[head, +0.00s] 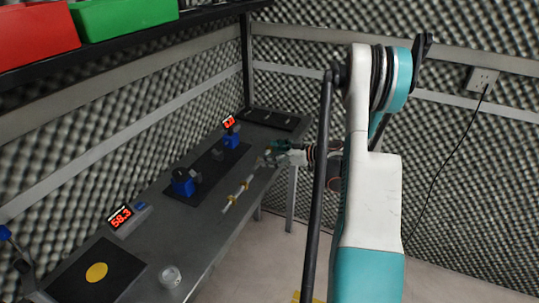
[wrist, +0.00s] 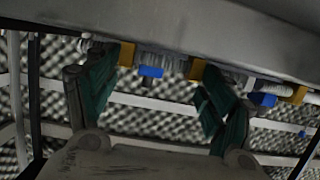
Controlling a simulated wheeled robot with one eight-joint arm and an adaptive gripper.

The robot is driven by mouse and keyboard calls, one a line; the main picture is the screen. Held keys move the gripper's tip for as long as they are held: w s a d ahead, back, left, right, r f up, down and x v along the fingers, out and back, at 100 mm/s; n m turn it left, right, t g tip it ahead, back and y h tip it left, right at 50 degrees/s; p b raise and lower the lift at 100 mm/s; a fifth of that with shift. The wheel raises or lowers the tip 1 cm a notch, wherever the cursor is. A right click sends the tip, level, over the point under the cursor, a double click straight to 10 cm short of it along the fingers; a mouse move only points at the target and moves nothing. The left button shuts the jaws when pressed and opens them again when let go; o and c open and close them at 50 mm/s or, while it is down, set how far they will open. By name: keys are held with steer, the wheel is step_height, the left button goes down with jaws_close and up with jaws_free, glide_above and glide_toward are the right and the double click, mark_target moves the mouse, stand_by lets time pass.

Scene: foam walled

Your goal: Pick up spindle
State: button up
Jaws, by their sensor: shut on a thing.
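The spindle (head: 238,192) is a thin grey rod with yellow collars, lying slantwise along the front edge of the grey bench in the head view. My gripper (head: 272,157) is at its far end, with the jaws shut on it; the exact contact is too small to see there. In the wrist view my gripper (wrist: 158,72) shows two teal fingers spread apart. Grey rod parts and yellow collars, seemingly the spindle (wrist: 180,66), pass by the fingertips just under a grey surface. The contact is dark and partly hidden.
On the bench (head: 190,228) a dark mat holds blue blocks (head: 183,185) with dark tops. A black pad with a yellow disc (head: 96,272) and a small clear dish (head: 170,276) are at the near end. Foam walls enclose the bench.

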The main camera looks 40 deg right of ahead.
step_height(320, 180, up, 20)
steer(key=p, duration=0.6)
steer(key=shift+a, duration=0.1)
steer(key=w+a+f, duration=0.1)
steer(key=w+a, duration=0.2)
steer(key=a, duration=0.7)
steer(key=w+a+f, duration=0.1)
steer(key=w+a, duration=0.2)
steer(key=a, duration=0.7)
steer(key=s+a, duration=0.2)
steer(key=a, duration=0.6)
steer(key=s+a+r+m+h, duration=0.1)
steer(key=a, duration=0.7)
steer(key=shift+s+a+r+t+h, duration=0.25)
steer(key=shift+s+a+t+h, duration=0.05)
steer(key=shift+s+a, duration=0.1)
